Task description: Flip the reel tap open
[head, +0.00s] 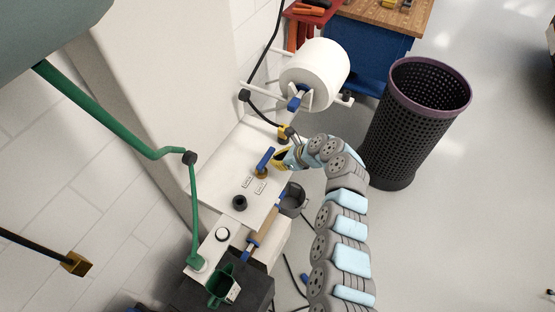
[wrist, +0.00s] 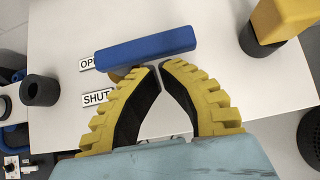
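The reel tap has a blue lever (head: 265,159) on a brass body (head: 262,172), standing on a white panel. In the wrist view the blue lever (wrist: 145,48) lies roughly crosswise just beyond my fingertips. Its left end partly covers the OPEN label (wrist: 87,64), and the SHUT label (wrist: 97,98) lies nearer to me. The brass body (wrist: 119,73) is mostly hidden under the lever. My gripper (wrist: 160,67) has its yellow fingertips together with nothing seen between them. In the head view my gripper (head: 281,159) is just right of the lever; I cannot tell whether it touches.
A yellow block on a black collar (wrist: 275,28) is at the wrist view's upper right. A black ring (wrist: 40,90) stands left. A white reel (head: 315,74) is beyond the panel. A grey bucket (head: 292,199) and mesh bin (head: 418,120) stand right. Green pipe (head: 110,118) runs left.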

